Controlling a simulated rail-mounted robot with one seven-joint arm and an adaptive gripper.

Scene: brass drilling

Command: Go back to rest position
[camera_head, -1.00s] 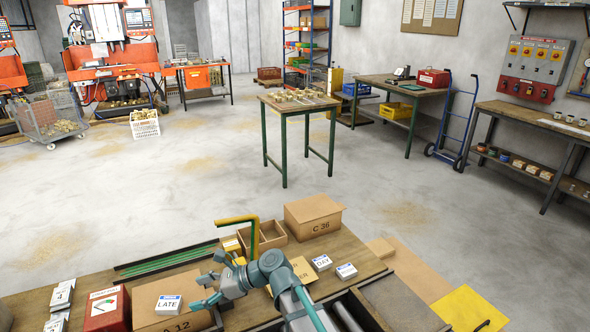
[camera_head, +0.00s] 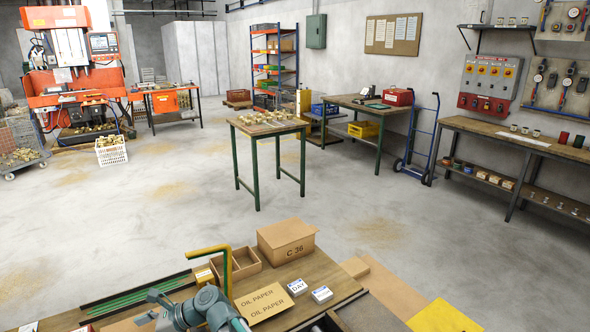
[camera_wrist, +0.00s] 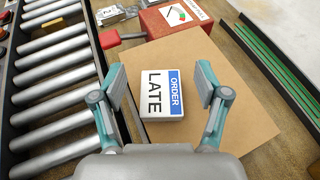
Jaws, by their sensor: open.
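My gripper (camera_wrist: 160,82) is open and empty, its two teal-tipped fingers spread wide in the wrist view. In the head view my gripper (camera_head: 155,307) is at the lower left, low over the workbench and partly cut off by the frame's bottom edge.
Rollers (camera_wrist: 50,100) and a red box (camera_wrist: 172,18) flank the cardboard box.

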